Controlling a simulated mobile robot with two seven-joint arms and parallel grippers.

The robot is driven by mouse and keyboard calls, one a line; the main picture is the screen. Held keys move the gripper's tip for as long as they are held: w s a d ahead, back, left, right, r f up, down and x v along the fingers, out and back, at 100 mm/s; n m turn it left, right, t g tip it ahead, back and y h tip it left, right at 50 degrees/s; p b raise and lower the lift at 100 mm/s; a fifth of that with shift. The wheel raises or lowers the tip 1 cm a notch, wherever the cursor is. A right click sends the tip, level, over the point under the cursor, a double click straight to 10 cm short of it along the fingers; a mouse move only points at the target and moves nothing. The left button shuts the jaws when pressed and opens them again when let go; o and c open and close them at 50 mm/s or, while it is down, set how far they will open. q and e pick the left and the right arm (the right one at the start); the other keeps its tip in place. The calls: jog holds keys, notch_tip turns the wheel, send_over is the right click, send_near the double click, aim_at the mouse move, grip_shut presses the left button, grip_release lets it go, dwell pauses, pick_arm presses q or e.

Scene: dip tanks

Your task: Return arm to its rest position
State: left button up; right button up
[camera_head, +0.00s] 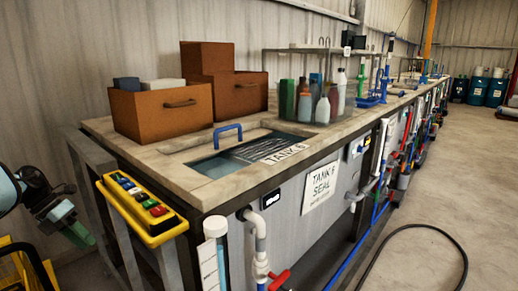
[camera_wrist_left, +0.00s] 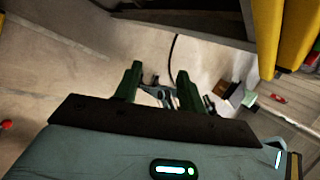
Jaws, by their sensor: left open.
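My left gripper (camera_head: 80,236) hangs at the left edge of the head view, left of the tank bench and below the yellow control panel. Its dark green fingers point down and to the right. In the left wrist view, the two fingers of my left gripper (camera_wrist_left: 158,88) stand apart with nothing held between them. Concrete floor and part of a black hose show beyond them. My right gripper is in neither view.
The tank bench (camera_head: 188,183) runs from the near left to the back right. The yellow control panel (camera_head: 127,215) juts from its near end. Brown boxes (camera_head: 160,112) and bottles (camera_head: 322,108) stand on top. A black hose (camera_head: 463,255) lies on the otherwise clear floor at right.

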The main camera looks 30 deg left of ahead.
pick_arm(q)
jog(key=s+d+f+n+t+h+p, duration=0.1)
jog(key=s+d+f+n+t, duration=0.2)
jog(key=f, duration=0.5)
jog(key=s+d+f+n+t+p, duration=0.1)
jog(key=s+d+f+n+t, duration=0.1)
jog(key=s+d+f+n, duration=0.45)
jog(key=s+d+f+n+t+y+p, duration=0.1)
jog(key=s+d+f+n, duration=0.15)
jog(key=d+f, duration=0.2)
jog(key=s+d+f+n+t+y, duration=0.1)
jog(key=s+d+f+n+t, duration=0.1)
jog(key=d+f+n, duration=0.3)
jog(key=s+d+n+g+y+p, duration=0.1)
jog(key=s+d+n, duration=0.3)
jog(key=d, duration=0.9)
jog(key=s+d+f+n+g+y+p, duration=0.1)
jog(key=s+d+n, duration=0.3)
jog(key=d+n, duration=0.7)
jog(key=shift+d+f+y+p, duration=0.2)
jog(key=shift+d+y+p, duration=0.35)
jog(key=shift+d, duration=0.7)
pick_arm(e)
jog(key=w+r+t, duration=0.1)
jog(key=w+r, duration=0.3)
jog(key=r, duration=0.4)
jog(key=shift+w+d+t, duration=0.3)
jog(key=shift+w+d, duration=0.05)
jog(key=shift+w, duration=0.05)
